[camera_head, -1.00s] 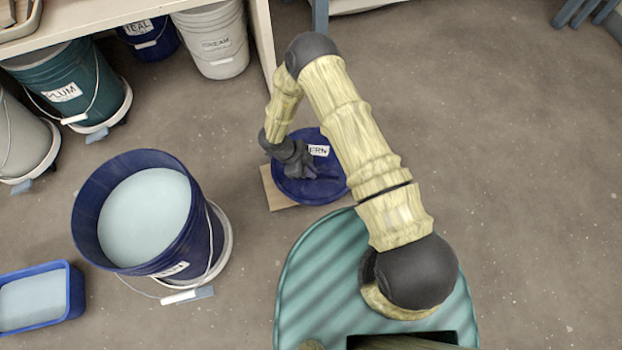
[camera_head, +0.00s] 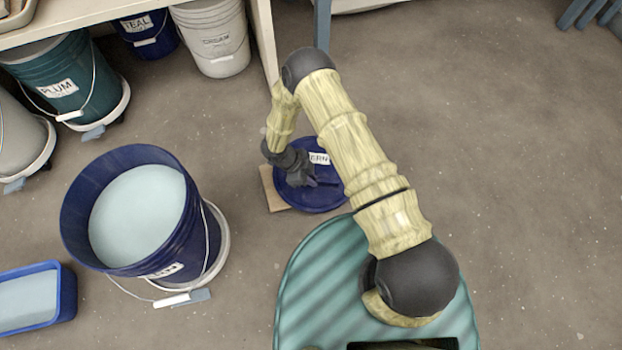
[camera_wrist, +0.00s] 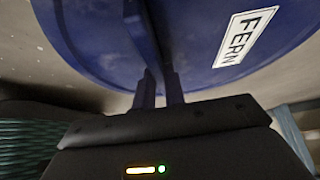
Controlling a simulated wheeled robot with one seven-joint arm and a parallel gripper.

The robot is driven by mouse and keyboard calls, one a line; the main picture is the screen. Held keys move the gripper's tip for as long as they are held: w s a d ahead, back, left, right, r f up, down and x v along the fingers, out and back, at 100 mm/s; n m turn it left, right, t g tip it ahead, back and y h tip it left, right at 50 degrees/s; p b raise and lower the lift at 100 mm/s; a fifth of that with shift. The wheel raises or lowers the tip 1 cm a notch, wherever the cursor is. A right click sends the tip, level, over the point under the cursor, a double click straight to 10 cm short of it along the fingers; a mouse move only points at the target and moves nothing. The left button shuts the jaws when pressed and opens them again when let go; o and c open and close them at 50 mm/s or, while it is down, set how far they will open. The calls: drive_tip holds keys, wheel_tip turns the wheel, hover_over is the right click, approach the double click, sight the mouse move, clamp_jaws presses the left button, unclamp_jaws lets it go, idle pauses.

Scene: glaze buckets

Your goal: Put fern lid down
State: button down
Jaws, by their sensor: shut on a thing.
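The fern lid (camera_head: 330,194) is a dark blue disc with a white label reading FERN, seen in the head view right of the open bucket. It lies over or just above a tan board (camera_head: 272,190); I cannot tell whether they touch. My gripper (camera_head: 312,182) is shut on the lid's raised handle. In the wrist view the lid (camera_wrist: 190,45) fills the top, and my gripper's fingers (camera_wrist: 158,90) close on the handle bar. My arm hides part of the lid's right edge.
An open blue bucket (camera_head: 75,225) of pale glaze stands on a wheeled base at left. A blue tub (camera_head: 70,290) sits at lower left. Plum (camera_head: 75,90), teal (camera_head: 150,40) and cream (camera_head: 225,50) buckets stand by the shelf.

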drive_tip(key=c, duration=1.5)
unclamp_jaws()
drive_tip(key=p+v, duration=0.6)
drive_tip(key=v, duration=0.6)
drive_tip(key=shift+w, duration=0.1)
